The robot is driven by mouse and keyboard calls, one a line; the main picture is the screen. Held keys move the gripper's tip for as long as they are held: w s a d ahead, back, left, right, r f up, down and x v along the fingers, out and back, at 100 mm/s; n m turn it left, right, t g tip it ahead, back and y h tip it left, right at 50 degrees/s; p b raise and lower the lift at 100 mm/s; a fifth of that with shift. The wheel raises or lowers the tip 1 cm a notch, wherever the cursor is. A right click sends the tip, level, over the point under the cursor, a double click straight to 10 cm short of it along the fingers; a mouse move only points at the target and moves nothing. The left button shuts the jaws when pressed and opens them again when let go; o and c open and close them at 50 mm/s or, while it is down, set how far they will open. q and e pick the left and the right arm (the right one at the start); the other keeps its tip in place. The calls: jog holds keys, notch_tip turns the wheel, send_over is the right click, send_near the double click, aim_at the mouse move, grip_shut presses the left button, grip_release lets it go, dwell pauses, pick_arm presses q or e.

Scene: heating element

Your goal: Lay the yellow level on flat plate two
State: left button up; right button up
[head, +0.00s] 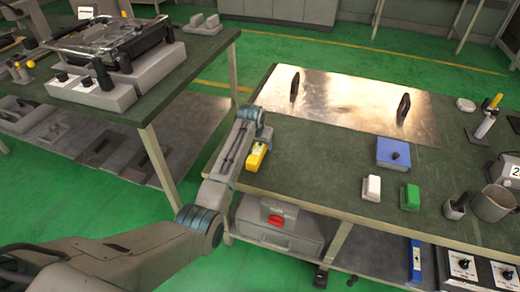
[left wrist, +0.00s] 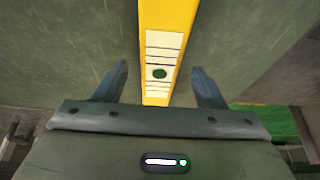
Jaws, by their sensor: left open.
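The yellow level (head: 256,158) lies on the green-topped workbench near its left edge, partly hidden by my left gripper (head: 252,130). In the left wrist view the yellow level (left wrist: 167,20) runs between the two fingers of the left gripper (left wrist: 161,82), with a white lined label and a dark green round spot. The fingers are open, with a gap on each side of the level. A grey device (head: 510,188) marked "2" is cut off at the right edge; I cannot tell whether it is flat plate two. My right gripper is not in view.
A shiny metal sheet (head: 345,108) with two black handles lies at the back of the bench. Bare bench lies between the level and the blue box.

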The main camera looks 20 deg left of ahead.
pick_arm(q)
jog(key=shift+x, duration=1.5)
jog(key=shift+r, duration=0.15)
jog(key=c, duration=1.3)
